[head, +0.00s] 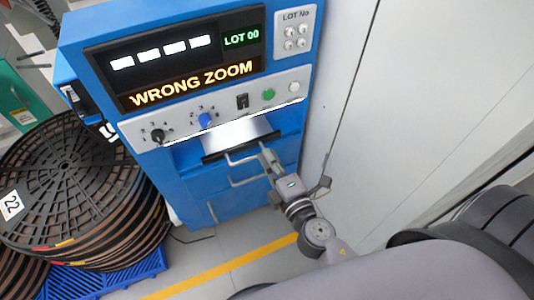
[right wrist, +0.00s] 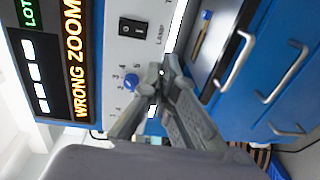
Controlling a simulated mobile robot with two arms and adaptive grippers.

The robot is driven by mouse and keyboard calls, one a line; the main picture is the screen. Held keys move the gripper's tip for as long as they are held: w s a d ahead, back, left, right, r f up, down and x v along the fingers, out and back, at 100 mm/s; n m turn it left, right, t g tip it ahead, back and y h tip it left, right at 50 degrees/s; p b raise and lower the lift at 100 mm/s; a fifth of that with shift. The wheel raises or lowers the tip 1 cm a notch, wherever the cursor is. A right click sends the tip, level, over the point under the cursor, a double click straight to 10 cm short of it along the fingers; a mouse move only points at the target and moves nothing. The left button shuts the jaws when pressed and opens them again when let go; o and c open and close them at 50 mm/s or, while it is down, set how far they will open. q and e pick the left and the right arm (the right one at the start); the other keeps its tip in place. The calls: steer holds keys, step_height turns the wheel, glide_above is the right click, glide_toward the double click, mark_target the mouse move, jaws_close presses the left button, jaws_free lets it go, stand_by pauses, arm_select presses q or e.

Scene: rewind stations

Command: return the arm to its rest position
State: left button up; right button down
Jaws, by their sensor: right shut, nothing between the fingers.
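My right arm reaches from the lower right of the head view towards the front of a blue machine (head: 190,185). My right gripper (head: 265,152) is shut and empty, in front of the machine's pale shelf and just right of the upper drawer handle (head: 240,158). I cannot tell whether it touches the handle. In the right wrist view the closed fingertips (right wrist: 160,74) show in front of the control panel (right wrist: 118,50), beside the blue knob (right wrist: 131,82). The drawer handles are off to the right there. My left gripper is not in view.
The machine's display (head: 180,62) reads "WRONG ZOOM" and "LOT 00". A stack of black reels (head: 75,175) stands on a blue pallet (head: 110,278) at left. A pale wall panel (head: 420,110) rises close on the right. Grey floor with a yellow line (head: 225,268) lies in front.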

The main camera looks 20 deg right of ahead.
stand_by(0.4)
steer(key=s+d+f+m+g+p, duration=0.15)
steer(key=s+f+m+g, duration=0.3)
steer(key=f, duration=1.15)
steer(key=s+d+f+m+g+p, duration=0.15)
steer(key=s+f+m+g, duration=0.35)
steer(key=f, duration=1.1)
steer(key=s+d+f+m+g, duration=0.1)
steer(key=s+f, duration=0.3)
steer(key=s, duration=0.4)
steer(key=s+d+f+m+g, duration=0.1)
steer(key=s+f+m+g, duration=0.2)
steer(key=s, duration=0.6)
steer(key=s+d+f+m+g+p, duration=0.1)
steer(key=s+d+f+m+g, duration=0.1)
steer(key=s+f, duration=0.5)
steer(key=shift+s+g+h, duration=0.3)
steer(key=shift+s+g, duration=0.05)
steer(key=shift+s, duration=0.6)
steer(key=shift+m, duration=0.25)
